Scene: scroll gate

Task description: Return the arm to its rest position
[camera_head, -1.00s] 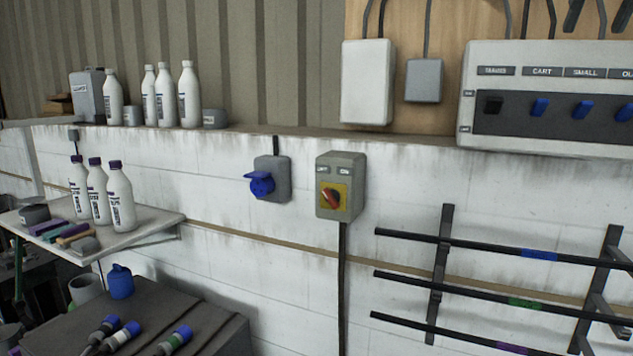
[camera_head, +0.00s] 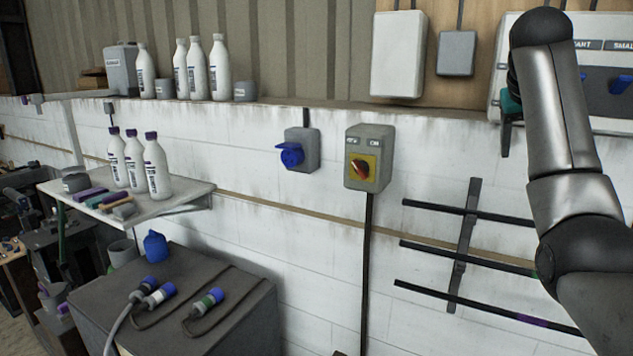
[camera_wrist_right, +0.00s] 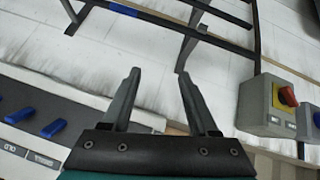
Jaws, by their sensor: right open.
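My right arm (camera_head: 575,150) rises at the right of the head view, in front of the wall rack and the switch panel. My right gripper (camera_head: 508,130) is partly hidden behind the arm there. In the right wrist view my right gripper (camera_wrist_right: 160,88) shows two dark fingers spread apart with nothing between them. It is apart from the wall. My left gripper is in neither view.
The switch panel (camera_head: 497,70) is close behind my right arm. A rotary switch box (camera_head: 368,160), a blue socket (camera_head: 300,150) and a bar rack (camera_head: 460,245) are on the wall. A shelf (camera_head: 190,195) holds bottles, and plugs lie on a dark cabinet (camera_head: 240,310).

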